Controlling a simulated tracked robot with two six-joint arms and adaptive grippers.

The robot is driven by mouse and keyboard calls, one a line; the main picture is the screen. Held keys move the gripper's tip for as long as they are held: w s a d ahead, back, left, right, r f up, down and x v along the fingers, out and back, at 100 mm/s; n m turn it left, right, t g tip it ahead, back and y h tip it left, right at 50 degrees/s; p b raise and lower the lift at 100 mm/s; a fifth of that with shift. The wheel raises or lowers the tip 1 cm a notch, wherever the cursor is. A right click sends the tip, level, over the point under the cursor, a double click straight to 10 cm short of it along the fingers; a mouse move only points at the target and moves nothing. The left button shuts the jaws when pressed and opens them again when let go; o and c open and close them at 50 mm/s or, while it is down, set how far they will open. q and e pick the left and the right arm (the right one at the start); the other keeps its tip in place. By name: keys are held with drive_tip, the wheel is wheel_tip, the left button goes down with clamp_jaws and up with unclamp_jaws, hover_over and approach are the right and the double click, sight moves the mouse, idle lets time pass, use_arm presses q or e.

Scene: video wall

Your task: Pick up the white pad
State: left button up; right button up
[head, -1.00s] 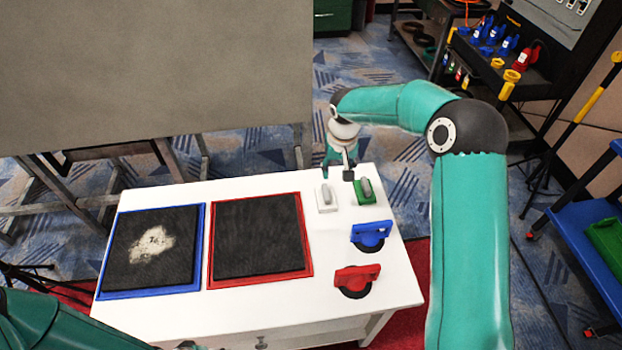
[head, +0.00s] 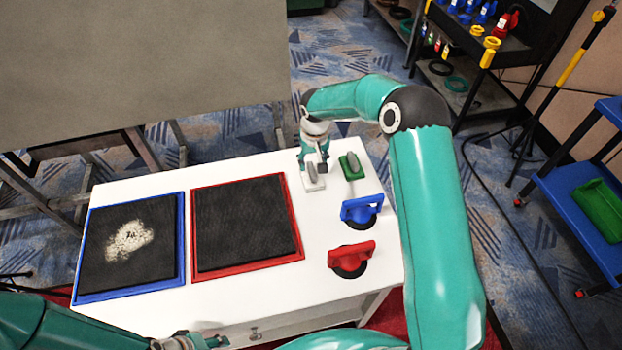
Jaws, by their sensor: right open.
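The white pad (head: 314,185) with its grey handle lies at the back of the white table, left of the green pad (head: 351,166). My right gripper (head: 312,168) is open, pointing down right at the white pad's handle and hiding part of it. I cannot tell whether the fingers touch the handle. My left gripper (head: 190,342) shows only partly at the bottom edge, in front of the table; its fingers are unclear.
On the white table (head: 230,303) lie a blue-framed black panel (head: 90,258) with a pale powdery patch and a red-framed black panel (head: 245,225). A blue suction-cup-like tool (head: 360,209) and a red one (head: 351,255) lie at right. A blue cart (head: 575,205) stands far right.

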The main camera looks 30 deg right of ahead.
sight(311, 169)
drive_tip(key=f, duration=0.2)
drive_tip(key=w+f+b, duration=0.1)
drive_tip(key=f, duration=0.2)
drive_tip(key=shift+d+f, duration=0.1)
clamp_jaws()
